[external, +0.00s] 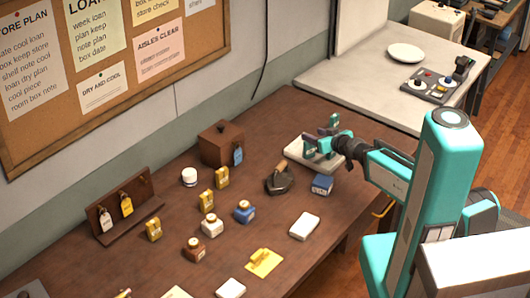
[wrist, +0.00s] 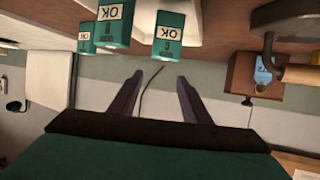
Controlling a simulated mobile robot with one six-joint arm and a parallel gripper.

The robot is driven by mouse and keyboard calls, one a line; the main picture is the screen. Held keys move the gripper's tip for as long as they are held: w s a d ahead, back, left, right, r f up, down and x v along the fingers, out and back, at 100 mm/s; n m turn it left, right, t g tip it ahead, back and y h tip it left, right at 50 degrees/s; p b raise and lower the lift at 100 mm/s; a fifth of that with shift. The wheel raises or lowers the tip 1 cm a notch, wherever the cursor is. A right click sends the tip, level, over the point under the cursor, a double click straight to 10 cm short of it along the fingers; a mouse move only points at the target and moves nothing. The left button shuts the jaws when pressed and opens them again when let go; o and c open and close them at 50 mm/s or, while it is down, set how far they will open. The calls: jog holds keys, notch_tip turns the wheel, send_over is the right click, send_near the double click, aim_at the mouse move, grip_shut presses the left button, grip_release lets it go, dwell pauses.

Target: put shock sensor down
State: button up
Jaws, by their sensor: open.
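Several small teal blocks with white OK labels, which look like shock sensors, stand on a pale tray (external: 300,165) at the back right of the brown table. In the wrist view one block (wrist: 108,38) is at upper left, another (wrist: 168,47) is just right of it, and a third (wrist: 85,42) is at the left. I cannot tell which one the task names. My gripper (wrist: 159,78) is open, its two dark fingers spread with nothing between them. In the external view it is at the tray, partly hidden by my wrist.
A brown box with a blue tag (external: 222,143) stands behind, left of the tray. A dark iron-like tool (external: 279,182) and a blue box (external: 322,185) lie close in front. A white counter (external: 365,80) adjoins at the back right. Small jars and yellow tags spread leftward.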

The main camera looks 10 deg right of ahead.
jog(key=shift+d, duration=0.1)
dwell(0.7)
